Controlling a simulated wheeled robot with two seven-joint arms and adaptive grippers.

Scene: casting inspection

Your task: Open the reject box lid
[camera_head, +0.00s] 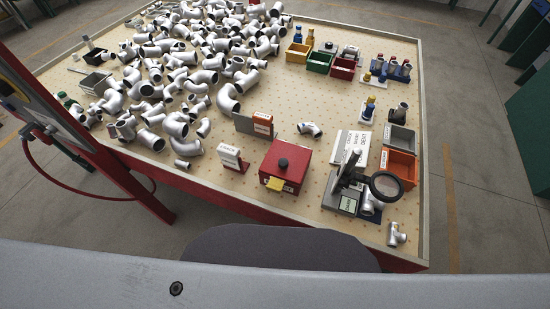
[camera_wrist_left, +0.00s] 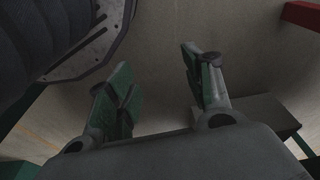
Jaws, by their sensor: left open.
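The reject box (camera_head: 286,164) is a red box near the front edge of the table. My left gripper (camera_wrist_left: 163,88) shows only in the left wrist view. Its two green-padded fingers are apart with nothing between them, and bare floor lies beyond. It is away from the box, which that view does not show. My right gripper is in neither view.
Many silver pipe elbows (camera_head: 178,124) crowd the table's left side. A white sign (camera_head: 229,155) stands left of the box. A magnifier (camera_head: 385,185) and an orange bin (camera_head: 399,165) are to its right. The table's middle (camera_head: 300,100) is fairly clear.

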